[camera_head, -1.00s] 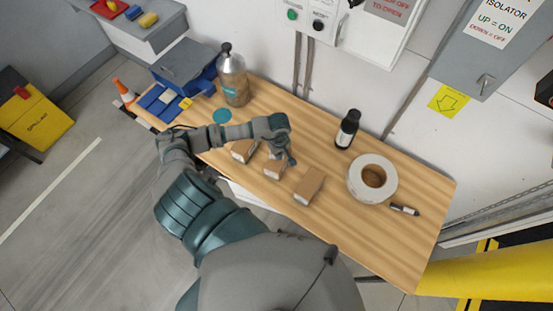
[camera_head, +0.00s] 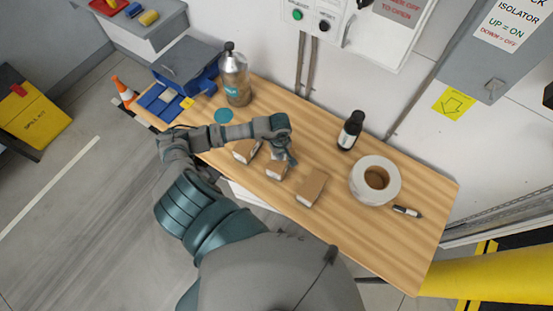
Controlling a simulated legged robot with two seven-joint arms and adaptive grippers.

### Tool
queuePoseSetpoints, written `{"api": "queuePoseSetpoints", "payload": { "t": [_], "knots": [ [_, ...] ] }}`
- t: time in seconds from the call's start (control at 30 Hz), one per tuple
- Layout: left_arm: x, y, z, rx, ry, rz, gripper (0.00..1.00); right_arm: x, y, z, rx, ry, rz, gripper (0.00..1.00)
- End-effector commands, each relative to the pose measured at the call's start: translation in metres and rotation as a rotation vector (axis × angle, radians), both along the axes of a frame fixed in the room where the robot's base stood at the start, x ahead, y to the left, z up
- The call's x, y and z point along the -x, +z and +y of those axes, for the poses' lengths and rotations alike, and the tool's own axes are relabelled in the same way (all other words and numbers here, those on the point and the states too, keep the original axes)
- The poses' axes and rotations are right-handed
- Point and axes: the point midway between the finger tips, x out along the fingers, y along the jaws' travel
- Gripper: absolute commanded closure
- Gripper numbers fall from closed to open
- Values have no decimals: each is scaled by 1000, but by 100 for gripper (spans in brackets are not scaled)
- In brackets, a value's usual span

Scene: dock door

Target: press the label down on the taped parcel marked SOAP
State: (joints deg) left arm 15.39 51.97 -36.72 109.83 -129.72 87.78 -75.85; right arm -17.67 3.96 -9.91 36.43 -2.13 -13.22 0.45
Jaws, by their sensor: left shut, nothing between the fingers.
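Three small brown parcels stand in a row on the wooden bench (camera_head: 410,240): a left parcel (camera_head: 243,153), a middle parcel (camera_head: 275,172) and a right parcel (camera_head: 311,187). Their markings are too small to read, so I cannot tell which one says SOAP. My left gripper (camera_head: 291,160) is shut and empty, pointing down right by the middle parcel's upper right side. I cannot tell whether it touches the parcel. My arm hides part of the left parcel. My right gripper is out of view.
A larger bottle (camera_head: 235,78), a teal disc (camera_head: 223,116) and a blue bin (camera_head: 190,74) are at the left. The bench's right front is clear.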

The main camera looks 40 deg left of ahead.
Motion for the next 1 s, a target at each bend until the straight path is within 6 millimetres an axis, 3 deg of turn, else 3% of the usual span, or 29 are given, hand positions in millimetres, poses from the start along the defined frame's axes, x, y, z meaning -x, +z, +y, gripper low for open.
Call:
{"api": "queuePoseSetpoints", "payload": {
  "t": [0.47,1.0],
  "knots": [
    [3,1,-7,-16,1,11,100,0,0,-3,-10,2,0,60],
    [1,48,-5,-11,1,4,100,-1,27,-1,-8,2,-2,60]
  ]
}}
